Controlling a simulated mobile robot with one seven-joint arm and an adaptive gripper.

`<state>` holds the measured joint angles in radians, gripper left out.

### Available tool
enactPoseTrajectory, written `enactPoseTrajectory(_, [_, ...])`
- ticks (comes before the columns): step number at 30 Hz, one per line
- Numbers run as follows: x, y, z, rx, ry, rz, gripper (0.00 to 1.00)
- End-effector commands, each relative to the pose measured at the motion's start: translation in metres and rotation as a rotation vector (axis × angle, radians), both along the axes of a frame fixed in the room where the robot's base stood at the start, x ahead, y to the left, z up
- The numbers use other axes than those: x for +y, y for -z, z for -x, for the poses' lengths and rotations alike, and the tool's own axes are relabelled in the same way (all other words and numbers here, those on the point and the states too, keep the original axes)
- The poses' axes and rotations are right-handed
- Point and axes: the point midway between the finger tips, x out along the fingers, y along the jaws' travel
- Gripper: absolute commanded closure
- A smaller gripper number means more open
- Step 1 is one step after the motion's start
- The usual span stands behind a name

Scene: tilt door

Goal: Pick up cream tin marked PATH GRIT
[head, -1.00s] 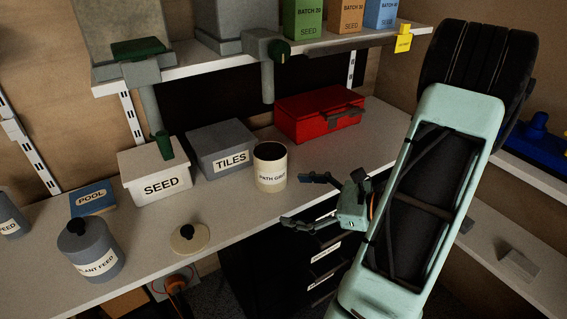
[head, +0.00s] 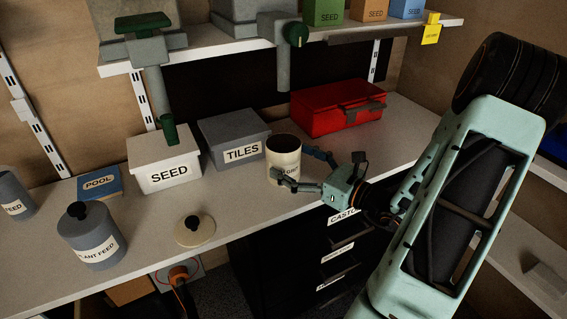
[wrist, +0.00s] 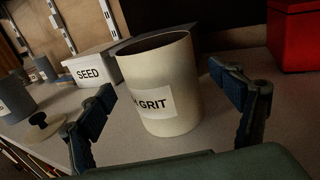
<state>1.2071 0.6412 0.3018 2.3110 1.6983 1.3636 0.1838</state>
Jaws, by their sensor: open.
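My gripper (head: 301,163) is open at the tin's front right in the head view. One finger crosses in front of the tin's lower part and the other is on its right side. In the wrist view the tin lies beyond and between the two spread fingers (wrist: 160,100). I cannot tell whether either finger touches it.
A grey TILES box (head: 236,135) stands close left of the tin, with a white SEED box (head: 164,160) beyond. A red case (head: 338,107) is behind right. A cream lid (head: 194,230) and a PLANT FEED tin (head: 91,238) are at left. A shelf (head: 220,50) overhangs the back.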

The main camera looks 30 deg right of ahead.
Motion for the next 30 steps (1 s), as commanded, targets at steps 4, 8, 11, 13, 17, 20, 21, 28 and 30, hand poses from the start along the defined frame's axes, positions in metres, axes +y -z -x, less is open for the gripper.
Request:
enactPoseTrajectory(4, [0.009, 0.004, -0.021, -0.001, -0.002, 0.0, 0.15])
enactPoseTrajectory(8, [0.012, 0.003, -0.029, 0.0, 0.001, 0.0, 0.15])
enactPoseTrajectory(11, [0.013, 0.002, -0.029, 0.0, 0.001, 0.0, 0.15])
enactPoseTrajectory(13, [0.013, 0.002, -0.029, 0.0, 0.001, 0.0, 0.15])
enactPoseTrajectory(17, [0.013, 0.002, -0.029, 0.0, 0.001, 0.0, 0.24])
enactPoseTrajectory(20, [0.012, 0.002, -0.029, 0.0, 0.001, 0.0, 0.35])
enactPoseTrajectory(21, [0.012, 0.002, -0.029, 0.0, 0.001, 0.0, 0.4])
enactPoseTrajectory(28, [0.013, 0.002, -0.029, 0.001, 0.001, 0.0, 0.65])
enactPoseTrajectory(30, [0.013, 0.002, -0.029, 0.001, 0.001, 0.0, 0.73])
